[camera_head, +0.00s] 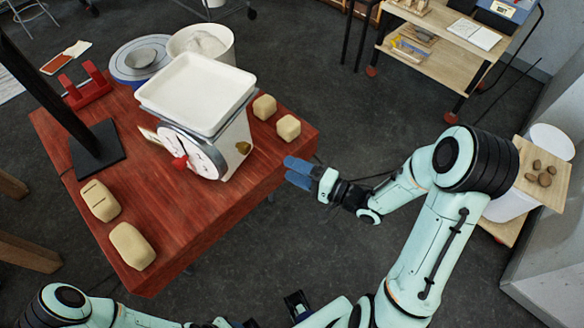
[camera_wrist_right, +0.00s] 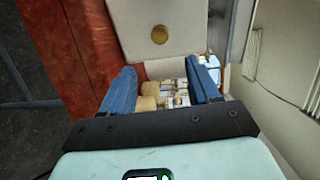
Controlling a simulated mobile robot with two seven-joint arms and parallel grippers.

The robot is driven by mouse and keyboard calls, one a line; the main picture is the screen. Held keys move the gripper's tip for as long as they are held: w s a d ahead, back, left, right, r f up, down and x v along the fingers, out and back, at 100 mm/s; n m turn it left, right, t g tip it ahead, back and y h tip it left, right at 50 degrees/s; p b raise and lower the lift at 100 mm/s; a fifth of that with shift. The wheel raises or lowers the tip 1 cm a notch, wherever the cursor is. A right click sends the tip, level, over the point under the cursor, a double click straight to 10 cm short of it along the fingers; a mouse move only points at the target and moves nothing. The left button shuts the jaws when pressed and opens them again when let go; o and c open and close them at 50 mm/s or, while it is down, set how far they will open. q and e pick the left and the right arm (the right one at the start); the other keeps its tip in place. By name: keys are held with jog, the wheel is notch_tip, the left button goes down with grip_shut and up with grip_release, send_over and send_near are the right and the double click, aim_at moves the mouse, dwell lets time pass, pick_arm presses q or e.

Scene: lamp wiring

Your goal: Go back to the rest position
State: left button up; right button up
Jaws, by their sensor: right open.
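My right gripper (camera_head: 298,172) reaches in from the right, just off the right edge of the red wooden table (camera_head: 215,205). Its blue fingers are apart with nothing between them. In the right wrist view the gripper (camera_wrist_right: 162,88) is open, with the pale scale body and its brass knob (camera_wrist_right: 159,35) beyond the fingers. The white scale (camera_head: 207,150) with a square tray (camera_head: 197,92) stands on the table, to the left of the gripper.
Two dough cubes (camera_head: 288,127) lie right of the scale; two loaf-like pieces (camera_head: 132,246) lie at the front left. A black post (camera_head: 97,150) rises at the left. A shelf cart (camera_head: 440,60) stands at the back right. Grey floor is clear right of the table.

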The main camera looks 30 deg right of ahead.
dwell(0.3)
jog(key=s+a+f+n+g+h, duration=0.1)
jog(key=f+g, duration=0.1)
jog(key=f, duration=0.5)
jog(key=s+a+f+g+h+p, duration=0.1)
jog(key=f+g+h, duration=0.1)
jog(key=f, duration=0.5)
jog(key=s+a+f+n+g+h, duration=0.1)
jog(key=a+f+g, duration=0.15)
jog(key=f, duration=0.45)
pick_arm(q)
jog(key=shift+w+r+p, duration=0.2)
jog(key=shift+w+r, duration=0.1)
jog(key=shift+r, duration=0.25)
jog(key=shift+w+r+p, duration=0.2)
jog(key=shift+w+r, duration=0.05)
jog(key=shift+r, duration=0.3)
pick_arm(e)
jog(key=s+a+f+n+g, duration=0.3)
jog(key=s+f+g, duration=0.2)
jog(key=s, duration=0.4)
jog(key=s+a+f+n+g+h, duration=0.1)
jog(key=s+f+g, duration=0.3)
jog(key=s, duration=0.4)
jog(key=shift+s+a+f+n+g, duration=0.35)
jog(key=shift+a+f+n, duration=0.5)
jog(key=shift+a+n, duration=0.05)
